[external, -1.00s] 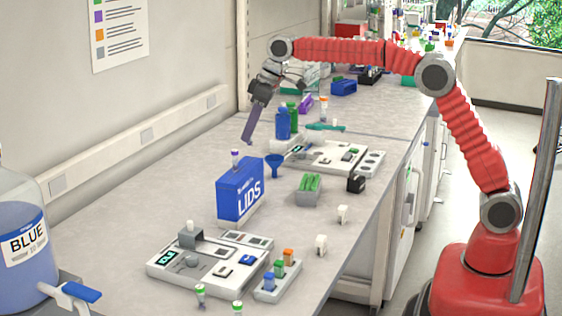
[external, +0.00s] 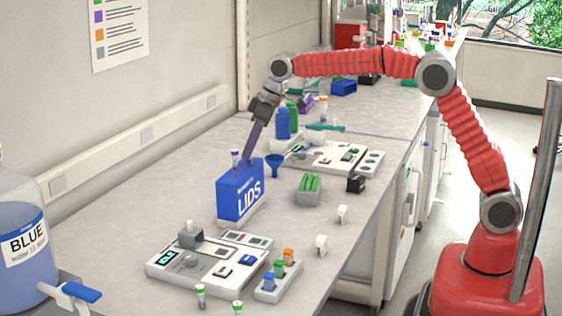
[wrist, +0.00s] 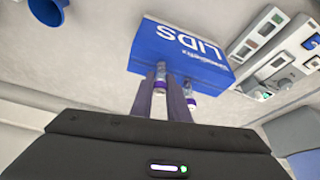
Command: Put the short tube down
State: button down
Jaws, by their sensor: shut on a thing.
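My gripper (external: 249,158) points down behind the blue LIDS box (external: 240,192), its fingertips near the box's top back edge. In the wrist view my gripper (wrist: 167,90) is shut on a small clear tube (wrist: 160,73) with a purple cap, taken to be the short tube. The held tube is mostly hidden by the fingers, and I cannot tell whether it touches the bench. A second purple-capped tube (wrist: 189,90) is close beside the fingers; it also shows behind the box in the external view (external: 235,157).
A blue funnel (external: 274,164) stands right of the box. Blue and green bottles (external: 283,124) stand farther back. A white instrument (external: 212,262) and a small tube rack (external: 276,283) are in front. The bench left of the box is clear.

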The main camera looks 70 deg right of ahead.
jog(key=c, duration=1.7)
grip_release()
jog(key=v, duration=1.2)
jog(key=shift+s, duration=0.1)
